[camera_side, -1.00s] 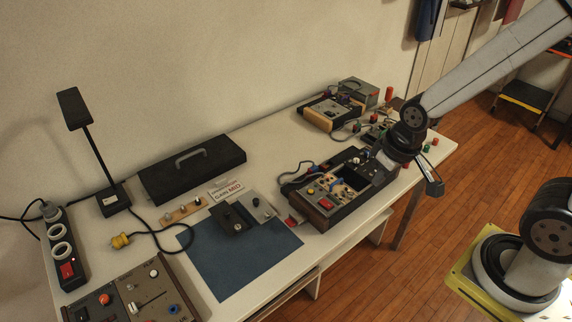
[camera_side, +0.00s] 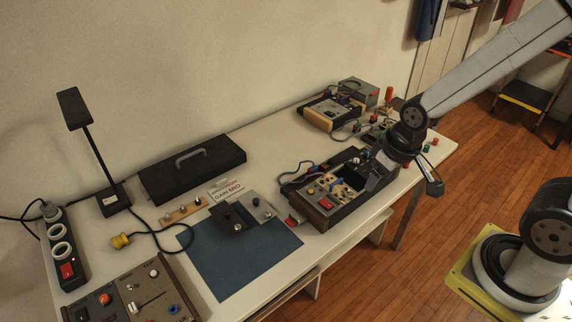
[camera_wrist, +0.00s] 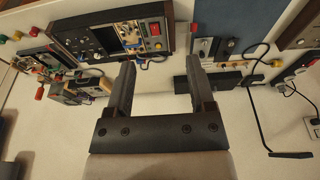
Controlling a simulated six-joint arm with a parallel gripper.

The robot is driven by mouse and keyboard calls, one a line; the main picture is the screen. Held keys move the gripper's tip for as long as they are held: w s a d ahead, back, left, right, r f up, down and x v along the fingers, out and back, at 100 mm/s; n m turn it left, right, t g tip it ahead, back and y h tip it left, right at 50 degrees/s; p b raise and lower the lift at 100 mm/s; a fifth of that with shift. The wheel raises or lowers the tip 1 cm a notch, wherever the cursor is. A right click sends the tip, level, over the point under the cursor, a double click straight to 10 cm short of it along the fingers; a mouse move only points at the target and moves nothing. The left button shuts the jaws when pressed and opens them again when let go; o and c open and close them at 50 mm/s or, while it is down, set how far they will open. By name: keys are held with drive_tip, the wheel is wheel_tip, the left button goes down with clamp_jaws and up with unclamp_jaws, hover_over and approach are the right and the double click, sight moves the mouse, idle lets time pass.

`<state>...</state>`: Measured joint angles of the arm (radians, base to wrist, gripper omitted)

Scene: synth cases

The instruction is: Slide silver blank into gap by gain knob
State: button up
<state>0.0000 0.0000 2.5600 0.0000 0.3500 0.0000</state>
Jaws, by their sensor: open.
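The wood-sided synth case (camera_side: 325,203) lies on the bench, its panel full of knobs, buttons and dark openings. It also shows in the wrist view (camera_wrist: 157,44). My gripper (camera_side: 371,172) is over the case's right part in the side view. In the wrist view my gripper (camera_wrist: 160,64) is open, with nothing between its two fingers. A silver panel with a dark knob (camera_side: 258,207) lies by the blue mat's back edge, beside a black panel (camera_side: 233,218). I cannot single out the silver blank or the gain knob. My gripper hides part of the case.
A label card reading GAIN MID (camera_side: 225,190) stands behind the panels. The blue mat (camera_side: 230,262) is clear at its front. A black case (camera_side: 195,168), a lamp (camera_side: 88,150) and a power strip (camera_side: 67,262) stand at the back left.

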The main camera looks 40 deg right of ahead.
drive_tip(key=shift+w, duration=0.1)
drive_tip(key=n+g, duration=0.3)
drive_tip(key=n, duration=0.6)
hover_over(256, 200)
drive_tip(key=f, duration=1.4)
drive_tip(key=shift+d+f, duration=0.15)
drive_tip(key=shift+d, duration=0.05)
drive_tip(key=shift+w+a+f, duration=0.15)
drive_tip(key=shift+a+f, duration=0.15)
drive_tip(key=shift+f, duration=0.25)
drive_tip(key=shift+f, duration=0.1)
drive_tip(key=shift+f, duration=1.15)
drive_tip(key=shift+f, duration=0.1)
drive_tip(key=shift+d+f, duration=0.15)
drive_tip(key=shift+f, duration=2.35)
